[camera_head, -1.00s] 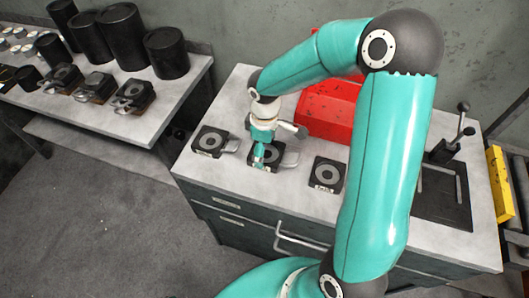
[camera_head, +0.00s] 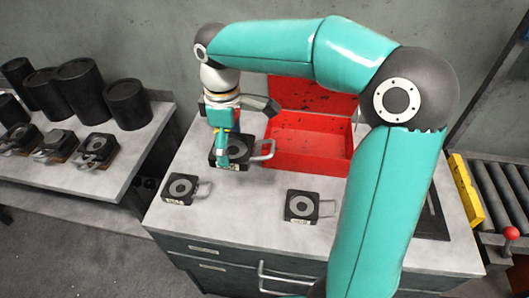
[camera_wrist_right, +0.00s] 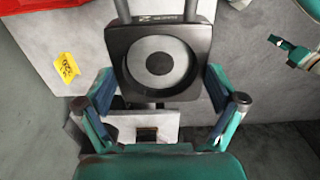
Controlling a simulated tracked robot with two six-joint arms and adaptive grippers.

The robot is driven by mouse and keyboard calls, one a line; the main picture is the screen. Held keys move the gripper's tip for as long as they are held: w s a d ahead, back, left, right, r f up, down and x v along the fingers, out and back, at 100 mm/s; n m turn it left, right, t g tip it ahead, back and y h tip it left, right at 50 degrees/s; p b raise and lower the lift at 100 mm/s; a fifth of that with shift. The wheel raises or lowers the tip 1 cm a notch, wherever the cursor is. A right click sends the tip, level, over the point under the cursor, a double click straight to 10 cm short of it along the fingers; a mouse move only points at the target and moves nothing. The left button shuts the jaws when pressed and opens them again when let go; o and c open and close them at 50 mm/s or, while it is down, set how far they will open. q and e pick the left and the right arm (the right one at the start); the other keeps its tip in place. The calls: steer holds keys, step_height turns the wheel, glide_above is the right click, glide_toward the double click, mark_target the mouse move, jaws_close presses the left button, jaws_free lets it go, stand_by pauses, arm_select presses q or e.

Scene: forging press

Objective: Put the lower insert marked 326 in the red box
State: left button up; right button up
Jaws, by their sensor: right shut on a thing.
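My right gripper (camera_head: 226,147) is shut on a black square insert (camera_head: 241,158) with a grey ring on top and a metal loop handle at its right. The insert is held above the bench, left of the red box. In the right wrist view my right gripper's fingers (camera_wrist_right: 160,92) are at two sides of the insert (camera_wrist_right: 118,42). Its marking is too small to read. The red box (camera_head: 310,150) is open, with its lid raised behind it. Its visible floor looks empty.
Two similar inserts stand on the grey bench (camera_head: 240,205), one at the left (camera_head: 171,195) and one nearer the middle (camera_head: 292,212). Black cylinders (camera_head: 128,105) and more tooling fill the left table. A roller conveyor (camera_head: 495,190) lies at the right. A yellow tag (camera_wrist_right: 66,67) shows in the wrist view.

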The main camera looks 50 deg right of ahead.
steer(key=shift+r+n, duration=0.3)
steer(key=shift+r, duration=0.05)
